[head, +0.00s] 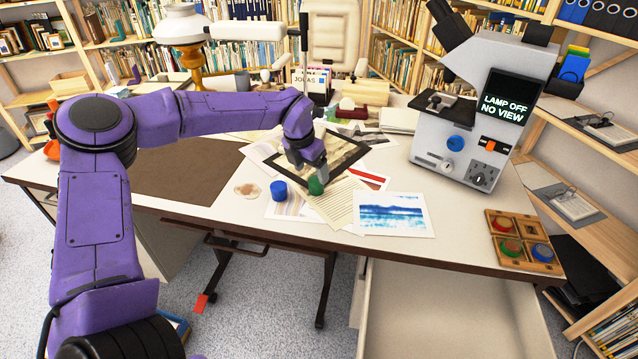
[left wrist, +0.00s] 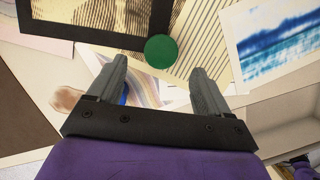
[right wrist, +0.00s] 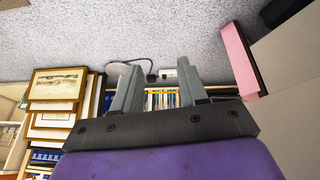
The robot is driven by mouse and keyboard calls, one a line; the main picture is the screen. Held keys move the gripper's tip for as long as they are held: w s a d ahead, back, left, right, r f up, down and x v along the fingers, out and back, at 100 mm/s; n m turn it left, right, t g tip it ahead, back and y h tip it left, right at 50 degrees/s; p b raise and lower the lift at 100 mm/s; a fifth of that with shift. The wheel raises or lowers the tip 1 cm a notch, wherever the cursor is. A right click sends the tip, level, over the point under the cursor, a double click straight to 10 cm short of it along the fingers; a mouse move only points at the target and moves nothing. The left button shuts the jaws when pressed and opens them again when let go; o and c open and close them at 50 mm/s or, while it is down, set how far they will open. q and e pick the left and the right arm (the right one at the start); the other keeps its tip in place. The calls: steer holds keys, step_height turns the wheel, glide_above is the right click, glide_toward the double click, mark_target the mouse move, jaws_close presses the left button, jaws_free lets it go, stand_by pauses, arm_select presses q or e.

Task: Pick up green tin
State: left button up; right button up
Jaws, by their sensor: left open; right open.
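The green tin (head: 316,185) is a small round tin on the papers near the middle of the desk. In the left wrist view the green tin (left wrist: 160,50) shows as a green disc just beyond my fingertips, between their lines. My left gripper (head: 308,170) is open above and beside the tin; its fingers (left wrist: 155,75) are apart with nothing gripped. A blue tin (head: 278,190) stands to the left of the green one and is mostly hidden behind a finger in the left wrist view (left wrist: 124,95). My right gripper (right wrist: 160,80) is open and empty, away from the desk.
A wooden tray (head: 524,262) with several round tins lies at the desk's right front. A microscope (head: 480,110) stands behind it. A dark-framed print (head: 345,150) and a blue seascape print (head: 392,213) lie around the green tin. A brown mat (head: 185,170) covers the desk's left.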

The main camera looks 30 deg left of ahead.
mark_target(316, 180)
arm_select(q)
steer(key=x, duration=0.6)
steer(key=shift+w+f, duration=0.1)
steer(key=shift+w, duration=0.15)
steer(key=c, duration=1.1)
